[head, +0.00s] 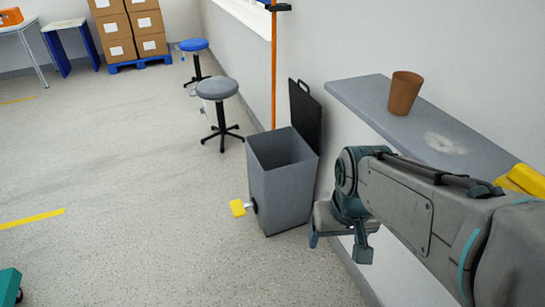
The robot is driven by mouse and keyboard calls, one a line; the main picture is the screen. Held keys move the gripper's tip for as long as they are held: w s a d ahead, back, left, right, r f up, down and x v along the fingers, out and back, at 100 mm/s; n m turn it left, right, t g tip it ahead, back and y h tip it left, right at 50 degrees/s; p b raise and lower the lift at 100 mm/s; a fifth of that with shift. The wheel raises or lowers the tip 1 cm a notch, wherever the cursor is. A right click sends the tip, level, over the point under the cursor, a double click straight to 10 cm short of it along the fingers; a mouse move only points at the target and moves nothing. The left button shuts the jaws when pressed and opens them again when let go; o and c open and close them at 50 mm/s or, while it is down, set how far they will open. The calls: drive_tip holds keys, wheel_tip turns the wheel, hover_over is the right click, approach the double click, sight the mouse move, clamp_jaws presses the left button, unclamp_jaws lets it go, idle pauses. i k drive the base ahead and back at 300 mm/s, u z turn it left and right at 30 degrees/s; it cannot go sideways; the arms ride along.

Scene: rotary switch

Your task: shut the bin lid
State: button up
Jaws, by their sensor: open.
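A grey square bin (284,195) stands on the floor against the wall in the head view. Its dark lid (308,117) stands upright on the wall side, with a handle opening at its top edge, so the bin's mouth is uncovered. My gripper (338,248) is to the right of the bin and nearer to me, pointing down. Its two fingers are apart with nothing between them. It does not appear to touch the bin or the lid.
A grey shelf (370,98) with a brown cup (404,93) juts from the wall. An orange pole (273,75) rises behind the bin. A grey stool (217,90) and a blue stool (194,45) stand beyond. The left floor is mostly clear.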

sight(305, 111)
drive_tip(key=u, duration=0.45)
drive_tip(key=i, duration=1.25)
drive_tip(key=z, duration=0.5)
drive_tip(key=i, duration=0.55)
drive_tip(key=z, duration=0.45)
